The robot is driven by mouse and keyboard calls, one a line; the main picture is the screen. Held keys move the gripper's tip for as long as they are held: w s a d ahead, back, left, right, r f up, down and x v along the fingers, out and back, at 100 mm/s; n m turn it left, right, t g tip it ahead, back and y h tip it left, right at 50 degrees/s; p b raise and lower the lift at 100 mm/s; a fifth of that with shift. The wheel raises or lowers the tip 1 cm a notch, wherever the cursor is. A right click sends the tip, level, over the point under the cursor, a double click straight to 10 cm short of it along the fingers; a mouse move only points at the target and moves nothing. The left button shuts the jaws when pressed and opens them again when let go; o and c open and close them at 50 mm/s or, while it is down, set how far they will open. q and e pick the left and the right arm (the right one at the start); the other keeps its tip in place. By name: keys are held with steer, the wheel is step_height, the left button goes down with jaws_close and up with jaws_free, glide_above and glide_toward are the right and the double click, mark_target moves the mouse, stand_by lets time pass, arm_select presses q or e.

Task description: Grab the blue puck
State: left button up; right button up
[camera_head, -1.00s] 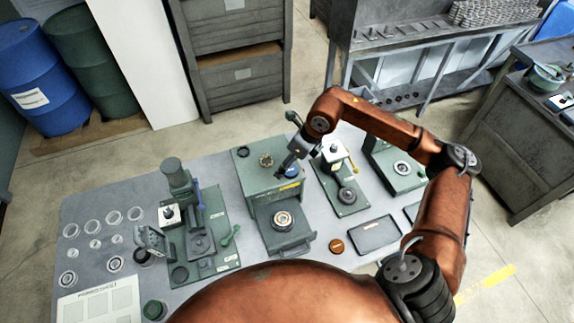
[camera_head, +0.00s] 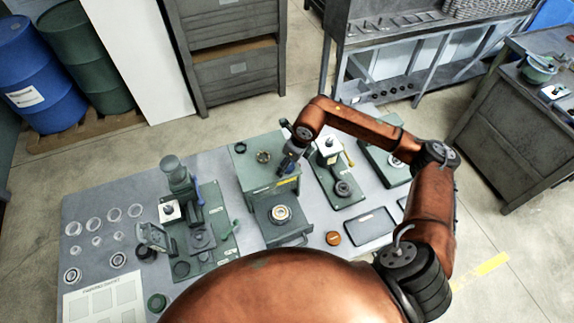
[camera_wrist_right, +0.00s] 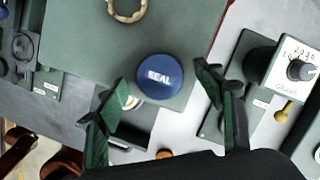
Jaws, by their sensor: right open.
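The blue puck (camera_wrist_right: 160,77), marked SEAL, lies flat on top of a green box-shaped fixture (camera_wrist_right: 80,45) in the right wrist view. In the head view only a sliver of blue shows there, mostly hidden by my right gripper (camera_head: 287,163). My right gripper (camera_wrist_right: 160,82) is open, with one green finger to the left of the puck and the other to its right. Nothing is held between the fingers. I cannot tell how high the fingertips are above the fixture top. My left gripper is not in view.
A brass-coloured ring (camera_wrist_right: 126,8) lies near the puck on the same fixture. A scale-like device (camera_wrist_right: 288,65) stands to the right. In the head view, a green press (camera_head: 180,190) stands left of the fixture, and a dark tray (camera_head: 369,225) and orange puck (camera_head: 333,238) lie in front.

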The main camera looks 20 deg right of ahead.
steer(key=shift+c, duration=0.3)
steer(key=c, duration=1.2)
steer(key=shift+c, duration=0.2)
